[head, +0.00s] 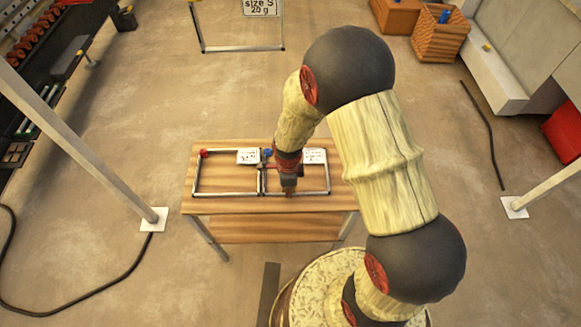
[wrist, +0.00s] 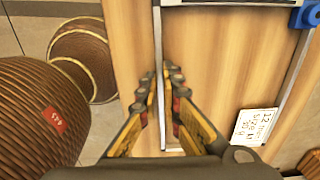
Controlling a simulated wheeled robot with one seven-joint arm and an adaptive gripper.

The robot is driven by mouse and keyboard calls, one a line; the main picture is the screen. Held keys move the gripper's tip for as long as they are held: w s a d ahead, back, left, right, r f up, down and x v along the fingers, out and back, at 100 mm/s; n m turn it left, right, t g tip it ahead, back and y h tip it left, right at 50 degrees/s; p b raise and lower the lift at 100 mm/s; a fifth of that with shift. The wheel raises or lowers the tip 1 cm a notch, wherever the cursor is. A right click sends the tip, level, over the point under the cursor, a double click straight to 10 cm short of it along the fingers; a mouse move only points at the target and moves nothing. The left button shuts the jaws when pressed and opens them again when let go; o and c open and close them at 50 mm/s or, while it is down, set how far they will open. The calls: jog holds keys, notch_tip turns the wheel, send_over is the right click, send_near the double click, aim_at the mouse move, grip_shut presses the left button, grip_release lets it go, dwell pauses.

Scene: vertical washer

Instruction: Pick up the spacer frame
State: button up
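Two rectangular metal spacer frames lie side by side on a small wooden table (head: 225,207). The left frame (head: 195,178) has a red knob at its far left corner and a white label. The right frame (head: 328,178) has a blue knob at its far left corner and a label. In the wrist view the right frame's label reads size M, 90 g. My gripper (head: 288,192) points down at the right frame's near bar. In the wrist view my fingertips (wrist: 162,82) stand close on either side of that bar (wrist: 157,40); whether they press on it is unclear.
White-footed posts (head: 153,219) flank the table, with dark cables on the floor. The floor around the table is mostly clear.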

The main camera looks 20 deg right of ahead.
grip_shut()
jog(key=shift+r, duration=0.5)
notch_tip(320, 180, up, 2)
jog(key=shift+w+r+p, duration=0.1)
jog(key=shift+r+p, duration=0.1)
jog(key=shift+p, duration=0.35)
jog(key=s+r+p, duration=0.2)
jog(key=s+r, duration=0.2)
jog(key=s, duration=0.3)
jog(key=s+a+r+p, duration=0.1)
jog(key=s+r+p, duration=0.1)
jog(key=s+r, duration=0.3)
jog(key=shift+s+r, duration=0.3)
jog(key=shift+s, duration=0.75)
jog(key=shift+a, duration=0.1)
